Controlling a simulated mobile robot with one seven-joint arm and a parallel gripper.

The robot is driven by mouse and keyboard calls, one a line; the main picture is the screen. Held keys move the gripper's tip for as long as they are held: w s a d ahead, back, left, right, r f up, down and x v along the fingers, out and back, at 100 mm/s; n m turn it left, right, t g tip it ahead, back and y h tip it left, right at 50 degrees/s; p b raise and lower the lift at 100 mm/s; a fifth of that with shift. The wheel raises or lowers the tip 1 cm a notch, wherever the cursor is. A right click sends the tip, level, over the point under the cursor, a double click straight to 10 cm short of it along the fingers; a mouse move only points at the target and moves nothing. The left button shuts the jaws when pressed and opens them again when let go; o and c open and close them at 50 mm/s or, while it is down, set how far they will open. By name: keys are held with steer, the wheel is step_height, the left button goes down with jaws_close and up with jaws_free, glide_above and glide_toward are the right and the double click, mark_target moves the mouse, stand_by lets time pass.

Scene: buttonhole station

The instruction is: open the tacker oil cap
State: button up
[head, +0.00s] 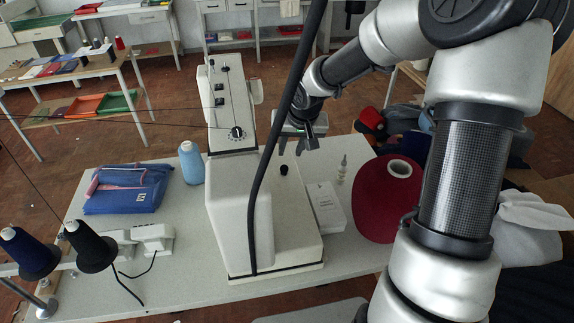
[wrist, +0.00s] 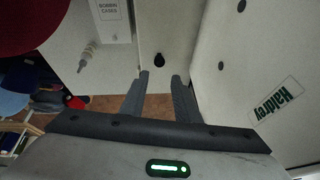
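The tacker (head: 232,190) is a large white machine on the grey table, and it also shows in the wrist view (wrist: 235,60) with "Haldrey" lettering. A small black knob-like cap (head: 284,169), which looks like the oil cap, stands on its pale bed (head: 290,225). In the wrist view the black cap (wrist: 159,60) shows just beyond my fingertips, between their lines. My gripper (head: 291,150) is above the bed near the cap. Its two fingers are apart and empty in the wrist view (wrist: 160,76). I see no contact with the cap.
A white bobbin-case box (head: 326,206) lies right of the bed. A blue pouch (head: 128,188) and a blue spool (head: 191,163) are on the left. The tacker's head rises close beside my gripper.

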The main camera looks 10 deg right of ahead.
mark_target(285, 166)
steer(key=b+x, duration=0.1)
steer(key=x, duration=0.9)
jaws_close()
